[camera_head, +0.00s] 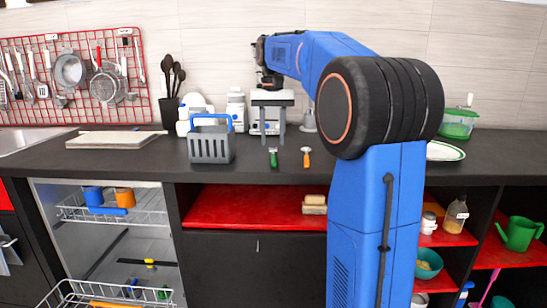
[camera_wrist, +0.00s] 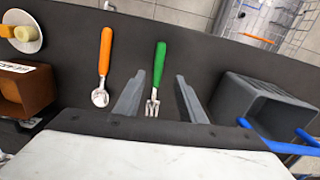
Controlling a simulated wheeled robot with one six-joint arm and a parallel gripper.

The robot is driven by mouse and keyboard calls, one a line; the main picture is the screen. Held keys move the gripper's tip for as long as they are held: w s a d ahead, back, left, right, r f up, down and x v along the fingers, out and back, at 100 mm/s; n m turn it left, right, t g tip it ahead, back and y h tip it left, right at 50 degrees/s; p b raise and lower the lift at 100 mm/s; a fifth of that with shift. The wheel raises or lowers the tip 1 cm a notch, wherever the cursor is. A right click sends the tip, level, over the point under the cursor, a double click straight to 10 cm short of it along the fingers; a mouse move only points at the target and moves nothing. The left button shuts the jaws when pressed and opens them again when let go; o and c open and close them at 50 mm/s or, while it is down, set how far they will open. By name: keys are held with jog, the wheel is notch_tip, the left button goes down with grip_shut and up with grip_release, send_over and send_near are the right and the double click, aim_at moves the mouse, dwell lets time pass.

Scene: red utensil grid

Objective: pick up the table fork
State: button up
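The table fork (camera_wrist: 158,65) has a green handle and metal tines. It lies flat on the dark counter, its tines toward my gripper in the wrist view. In the head view its green handle (camera_head: 273,158) shows in front of my gripper (camera_head: 268,140). In the wrist view my gripper (camera_wrist: 160,78) is open, its two grey fingers on either side of the fork's tined end, with gaps to both. Nothing is held. The height of the fingers above the fork cannot be told.
An orange-handled spoon (camera_wrist: 104,62) lies beside the fork, just outside one finger. A grey basket with a blue handle (camera_head: 211,145) stands on the other side. A cutting board (camera_head: 115,140) lies farther left. An open dishwasher (camera_head: 105,235) is below the counter.

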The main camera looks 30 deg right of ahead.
aim_at(274, 158)
jog(key=shift+s+d+f, duration=0.1)
jog(key=shift+s+f, duration=0.05)
jog(key=shift+f, duration=1.3)
jog(key=shift+s+f, duration=0.15)
jog(key=shift+f, duration=1.3)
grip_shut()
